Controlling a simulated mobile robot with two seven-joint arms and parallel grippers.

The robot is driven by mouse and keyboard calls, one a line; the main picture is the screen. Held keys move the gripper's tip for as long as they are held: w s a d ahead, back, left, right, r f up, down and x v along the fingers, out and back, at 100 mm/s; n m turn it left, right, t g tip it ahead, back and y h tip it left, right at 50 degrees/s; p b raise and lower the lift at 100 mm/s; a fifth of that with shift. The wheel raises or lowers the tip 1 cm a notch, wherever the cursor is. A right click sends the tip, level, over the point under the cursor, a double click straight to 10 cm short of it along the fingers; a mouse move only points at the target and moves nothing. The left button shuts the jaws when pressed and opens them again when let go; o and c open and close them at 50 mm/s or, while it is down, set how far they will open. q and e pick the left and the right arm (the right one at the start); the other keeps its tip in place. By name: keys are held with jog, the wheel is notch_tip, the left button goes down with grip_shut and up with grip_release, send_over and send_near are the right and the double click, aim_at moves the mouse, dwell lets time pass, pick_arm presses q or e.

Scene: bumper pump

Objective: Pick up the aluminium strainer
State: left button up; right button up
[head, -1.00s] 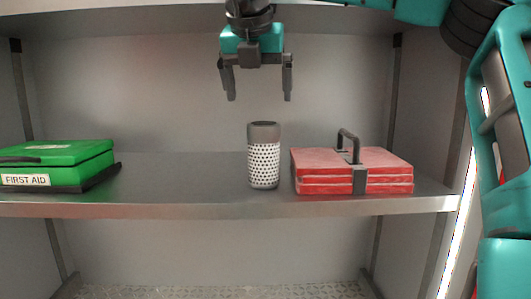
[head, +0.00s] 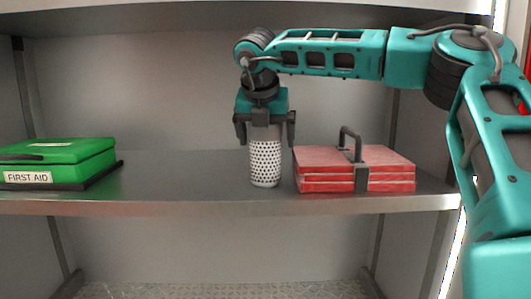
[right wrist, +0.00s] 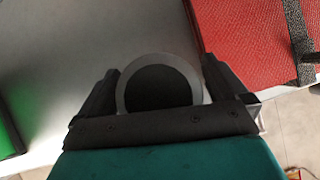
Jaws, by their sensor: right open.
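The aluminium strainer (head: 265,163) is a pale perforated cylinder standing upright on the metal shelf in the head view. My right gripper (head: 265,140) has come down over its top from above, with one finger on each side of it. The jaws are open, and the strainer's upper band is mostly hidden behind the gripper. In the right wrist view, the strainer's round rim (right wrist: 160,85) with its dark opening lies between the two fingers. Whether the fingers touch it is hard to tell. My left gripper is not in view.
A red case with a dark handle (head: 335,168) stands close to the right of the strainer. A green first aid box (head: 60,160) sits at the far left of the shelf (head: 190,192). The shelf between box and strainer is clear.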

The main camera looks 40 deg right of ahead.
jog(key=c, duration=1.4)
jog(key=shift+c, duration=0.3)
jog(key=shift+d+r, duration=0.1)
jog(key=shift+r, duration=0.1)
